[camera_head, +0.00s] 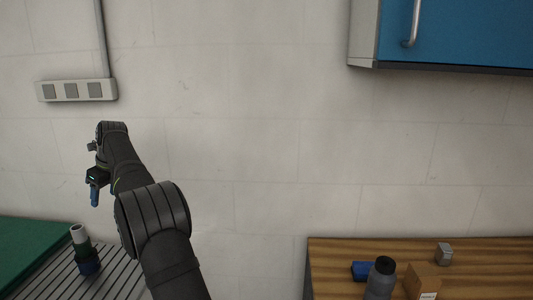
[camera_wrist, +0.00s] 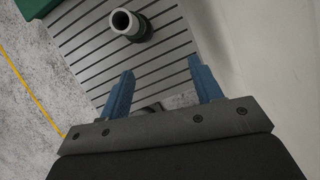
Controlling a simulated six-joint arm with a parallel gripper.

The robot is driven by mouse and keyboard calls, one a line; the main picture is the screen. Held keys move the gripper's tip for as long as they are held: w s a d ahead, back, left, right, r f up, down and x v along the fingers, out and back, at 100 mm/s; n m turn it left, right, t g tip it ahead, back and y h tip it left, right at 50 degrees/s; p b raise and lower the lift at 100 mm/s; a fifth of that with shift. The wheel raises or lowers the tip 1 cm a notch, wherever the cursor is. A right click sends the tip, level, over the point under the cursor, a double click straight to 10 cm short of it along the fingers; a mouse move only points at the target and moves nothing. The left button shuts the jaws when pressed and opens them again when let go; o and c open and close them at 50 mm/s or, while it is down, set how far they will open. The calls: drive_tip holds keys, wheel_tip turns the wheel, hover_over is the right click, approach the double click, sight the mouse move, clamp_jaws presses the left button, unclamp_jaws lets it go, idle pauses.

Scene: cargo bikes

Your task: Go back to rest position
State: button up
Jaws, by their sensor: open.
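My arm reaches up from the bottom of the head view, in front of the wall. My gripper (camera_head: 95,194) hangs at its end at the left, blue fingers pointing down. In the wrist view my gripper (camera_wrist: 162,90) shows two blue fingers spread apart with nothing between them. Below it is a slatted grey surface (camera_wrist: 80,40).
A wooden bench (camera_head: 460,262) at the right holds a dark bottle (camera_head: 380,280), a blue item (camera_head: 362,271), a cardboard box (camera_head: 422,281) and a small grey block (camera_head: 444,254). A blue cabinet (camera_head: 460,35) hangs above. A green surface (camera_head: 30,250) lies at far left. The middle wall is clear.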

drive_tip(key=w+d+f+n+g, duration=0.1)
drive_tip(key=w+d+f+n, duration=0.25)
drive_tip(key=d+f, duration=0.55)
drive_tip(key=w+d+f+n+g, duration=0.2)
drive_tip(key=w+d+f+n, duration=0.15)
drive_tip(key=d+f, duration=0.55)
drive_tip(key=s+d+f+n+g+h, duration=0.1)
drive_tip(key=d+f, duration=0.4)
drive_tip(key=d, duration=0.6)
drive_tip(key=s+d+f+n+h, duration=0.1)
drive_tip(key=s+d+f+n, duration=0.2)
drive_tip(key=d, duration=0.9)
drive_tip(key=shift+d+f+n+g+h, duration=0.3)
drive_tip(key=shift+f+n+g, duration=0.1)
drive_tip(key=shift+f+n, duration=1.3)
drive_tip(key=shift+r, duration=0.1)
